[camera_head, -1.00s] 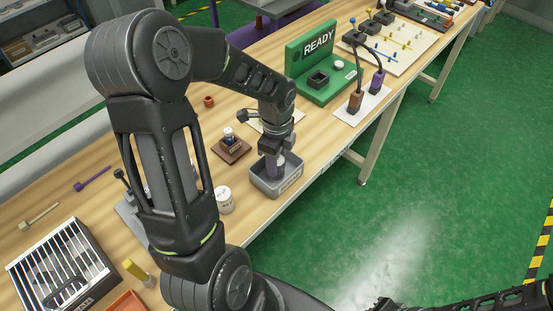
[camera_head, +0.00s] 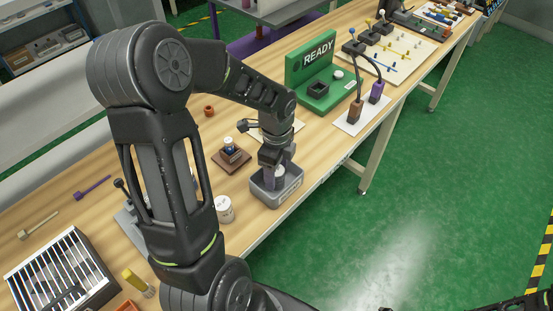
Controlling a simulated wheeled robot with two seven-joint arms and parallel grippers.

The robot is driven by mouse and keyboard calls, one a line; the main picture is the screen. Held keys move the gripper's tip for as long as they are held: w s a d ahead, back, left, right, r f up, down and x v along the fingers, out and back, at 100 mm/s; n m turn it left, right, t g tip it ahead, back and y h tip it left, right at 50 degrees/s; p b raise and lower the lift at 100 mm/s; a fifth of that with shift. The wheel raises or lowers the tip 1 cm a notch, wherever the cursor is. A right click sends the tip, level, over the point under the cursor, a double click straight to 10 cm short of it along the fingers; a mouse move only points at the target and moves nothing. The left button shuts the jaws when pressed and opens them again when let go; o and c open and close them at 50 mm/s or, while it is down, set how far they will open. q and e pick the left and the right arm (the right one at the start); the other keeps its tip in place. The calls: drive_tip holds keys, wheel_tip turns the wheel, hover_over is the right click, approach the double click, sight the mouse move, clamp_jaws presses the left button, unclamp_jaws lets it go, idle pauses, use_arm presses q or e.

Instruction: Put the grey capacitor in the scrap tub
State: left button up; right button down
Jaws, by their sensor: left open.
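The grey scrap tub (camera_head: 291,194) stands near the table's front edge, with a label on its front wall. My left gripper (camera_head: 277,168) points down over it, its fingertips at the tub's opening. Its jaws are open. A small pale grey cylinder, seemingly the grey capacitor (camera_head: 280,171), shows between the fingers at the tub's mouth. Its lower part is hidden, so I cannot tell whether it rests on the tub floor.
A white labelled jar (camera_head: 224,209) stands left of the tub. A brown block holder (camera_head: 232,158) is behind it. A green READY stand (camera_head: 325,92) and a white pad with two connectors (camera_head: 362,117) are to the right. A barred box (camera_head: 62,275) is at lower left.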

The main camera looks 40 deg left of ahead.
use_arm(q)
wheel_tip(320, 180, up, 12)
idle(0.4)
idle(0.5)
